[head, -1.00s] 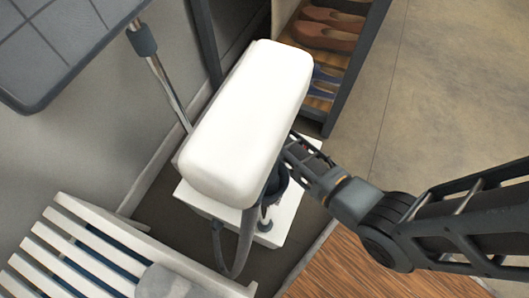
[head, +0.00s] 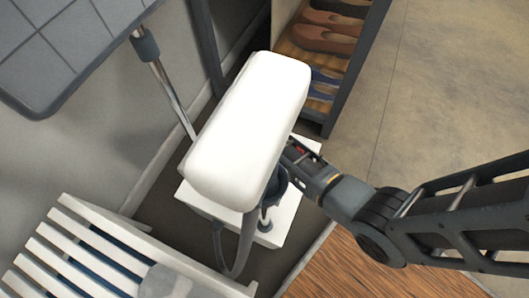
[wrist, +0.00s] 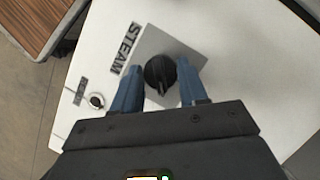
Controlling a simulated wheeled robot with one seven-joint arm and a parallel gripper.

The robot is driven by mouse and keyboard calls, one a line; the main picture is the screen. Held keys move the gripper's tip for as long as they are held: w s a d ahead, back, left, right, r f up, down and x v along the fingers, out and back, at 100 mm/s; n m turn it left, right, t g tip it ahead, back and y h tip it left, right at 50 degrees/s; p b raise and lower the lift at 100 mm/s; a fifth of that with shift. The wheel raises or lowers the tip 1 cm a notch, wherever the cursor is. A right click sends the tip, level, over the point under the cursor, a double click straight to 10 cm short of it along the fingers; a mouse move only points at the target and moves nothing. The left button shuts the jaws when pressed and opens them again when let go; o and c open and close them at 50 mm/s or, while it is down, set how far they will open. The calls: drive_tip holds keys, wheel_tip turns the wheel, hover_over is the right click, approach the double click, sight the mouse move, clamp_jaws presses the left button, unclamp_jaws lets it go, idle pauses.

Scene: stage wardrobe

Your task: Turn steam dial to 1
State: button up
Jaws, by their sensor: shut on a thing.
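The steam dial (wrist: 161,71) is a round black knob with a raised ridge. It sits on a grey square plate (wrist: 152,40) beside the raised word STEAM on a white panel. In the wrist view its ridge points down the picture, toward my gripper's body. No numbers around the dial are readable. My gripper (wrist: 160,84) has its two blue fingers on either side of the knob, shut on it. In the head view, my gripper (head: 293,150) is partly hidden beside a white padded block, above the white steamer base (head: 284,222). The dial is hidden there.
A small round knob (wrist: 96,101) with its own label is on the same panel. The white padded block (head: 250,130) stands close to my gripper. A dark hose (head: 247,240) hangs below it. A shoe rack (head: 330,60) is behind; a slatted white bench (head: 90,250) is at left.

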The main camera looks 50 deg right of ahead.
drive_tip(key=n+h+p, duration=0.1)
drive_tip(key=n, duration=0.1)
drive_tip(key=n+h+p, duration=0.1)
drive_tip(key=n+p, duration=0.1)
drive_tip(key=n, duration=0.1)
drive_tip(key=shift+w+a+r+n+g, duration=0.1)
drive_tip(key=shift+a+r+n+g, duration=0.05)
drive_tip(key=shift+n+g, duration=0.15)
drive_tip(key=shift+a+n+h+p, duration=0.1)
drive_tip(key=shift+n+h+p, duration=0.85)
drive_tip(key=shift+n, duration=1.25)
drive_tip(key=o, duration=1)
drive_tip(key=shift+o, duration=0.2)
